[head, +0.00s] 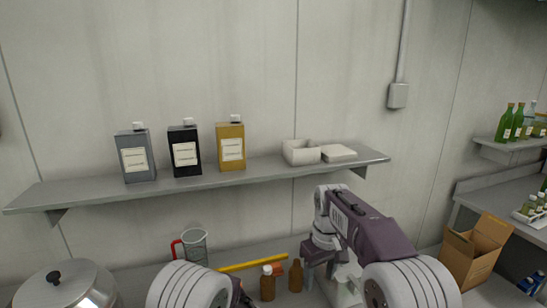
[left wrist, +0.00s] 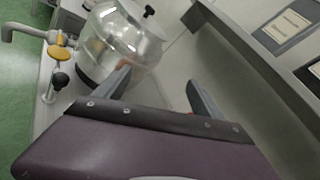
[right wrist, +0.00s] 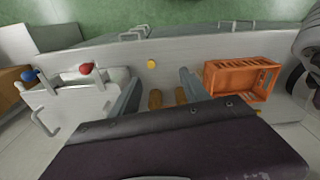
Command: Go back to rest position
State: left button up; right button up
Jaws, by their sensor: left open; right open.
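My right arm reaches forward in the head view and bends down at its elbow. My right gripper (right wrist: 158,84) is open in the right wrist view, with nothing between its fingers. Two brown bottles (right wrist: 155,98) (right wrist: 181,96) show beyond its jaws, apart from each other. My left gripper (left wrist: 157,76) is open and empty in the left wrist view, close to the shiny steel vessel (left wrist: 120,45). In the head view only part of my left arm shows at the bottom, and its gripper is mostly hidden.
A wall shelf (head: 90,195) carries grey (head: 136,158), black (head: 184,150) and yellow (head: 230,146) tins and a white box (head: 300,151). Below are a jug (head: 195,247) and a lidded pot (head: 66,288). An orange crate (right wrist: 238,82) and a cardboard box (head: 470,257) stand nearby.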

pick_arm(q)
jog(key=s+a+n+g+h, duration=0.2)
jog(key=s+a+n+g, duration=0.3)
jog(key=s, duration=0.3)
jog(key=s+d+f+n+g+h, duration=0.1)
jog(key=s+f+n+h, duration=0.15)
jog(key=s, duration=0.35)
jog(key=s+d+f+n+g+h, duration=0.2)
jog(key=s+n+h, duration=0.15)
jog(key=s, duration=0.25)
jog(key=d+f+n+t+h, duration=0.1)
jog(key=d+n+h, duration=0.1)
jog(key=d, duration=0.2)
jog(key=d+f+n+t+h, duration=0.1)
jog(key=d+f+h, duration=0.1)
jog(key=d+h, duration=0.1)
jog(key=w+d+f+n+t+h, duration=0.1)
jog(key=d+f+n+h, duration=0.1)
jog(key=d, duration=0.4)
jog(key=shift+n+h, duration=0.3)
pick_arm(e)
jog(key=s+d+f+m, duration=0.2)
jog(key=s+f, duration=0.4)
jog(key=s, duration=0.5)
jog(key=s+d+f+m, duration=0.3)
jog(key=s+f, duration=0.4)
jog(key=s, duration=0.4)
jog(key=shift+d, duration=0.4)
